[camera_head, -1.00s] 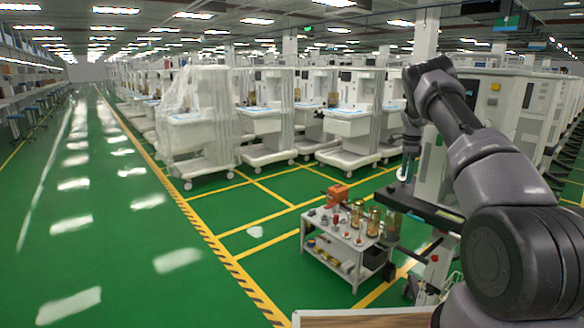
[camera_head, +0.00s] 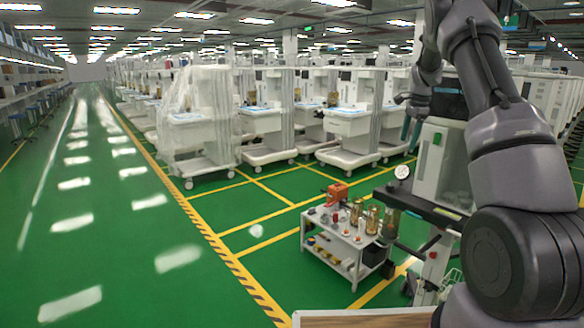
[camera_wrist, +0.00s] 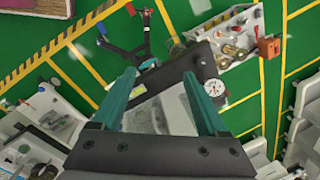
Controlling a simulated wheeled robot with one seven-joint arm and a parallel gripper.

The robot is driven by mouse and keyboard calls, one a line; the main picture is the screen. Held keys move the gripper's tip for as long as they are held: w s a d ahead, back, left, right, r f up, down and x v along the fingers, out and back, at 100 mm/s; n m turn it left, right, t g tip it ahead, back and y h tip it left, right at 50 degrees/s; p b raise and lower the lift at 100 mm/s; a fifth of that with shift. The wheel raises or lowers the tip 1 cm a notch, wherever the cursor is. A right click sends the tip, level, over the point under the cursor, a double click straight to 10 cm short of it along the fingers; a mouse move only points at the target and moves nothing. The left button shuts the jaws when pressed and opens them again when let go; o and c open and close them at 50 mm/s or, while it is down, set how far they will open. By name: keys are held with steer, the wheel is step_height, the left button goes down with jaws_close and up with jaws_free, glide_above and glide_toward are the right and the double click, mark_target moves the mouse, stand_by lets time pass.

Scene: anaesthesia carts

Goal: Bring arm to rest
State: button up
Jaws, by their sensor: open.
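My gripper (camera_head: 409,138) hangs from my raised, bent arm at the right of the head view. It points down, above a dark-topped cart (camera_head: 440,212). In the wrist view, the two teal fingers of my gripper (camera_wrist: 160,76) are spread wide apart with nothing held between them. A white round dial gauge (camera_head: 402,172) stands at the edge of the dark top, below and apart from the fingers. The gauge also shows in the wrist view (camera_wrist: 214,88), just right of the right finger.
A small white trolley (camera_head: 345,243) with brass-coloured cylinders and an orange item (camera_head: 337,192) stands left of the dark-topped cart. Rows of white anaesthesia carts (camera_head: 345,125) fill the back. The green floor aisle (camera_head: 110,220) at the left is clear.

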steer(key=s+a+r+n+t, duration=0.1)
steer(key=s+a+r+n, duration=0.15)
steer(key=s+r, duration=0.35)
steer(key=s+a+r+n+t+y, duration=0.1)
steer(key=s+a+r, duration=0.3)
steer(key=s+r, duration=0.2)
steer(key=s+a+r+n+t, duration=0.1)
steer(key=s+a+r+n, duration=0.15)
steer(key=s+r, duration=0.4)
steer(key=s+a+f+n+t, duration=0.1)
steer(key=s+a+n, duration=0.2)
steer(key=s, duration=0.9)
steer(key=s+a+f+n+t, duration=0.1)
steer(key=s+a+n, duration=0.3)
steer(key=s, duration=0.9)
steer(key=shift+s+a, duration=0.15)
steer(key=shift+a, duration=0.35)
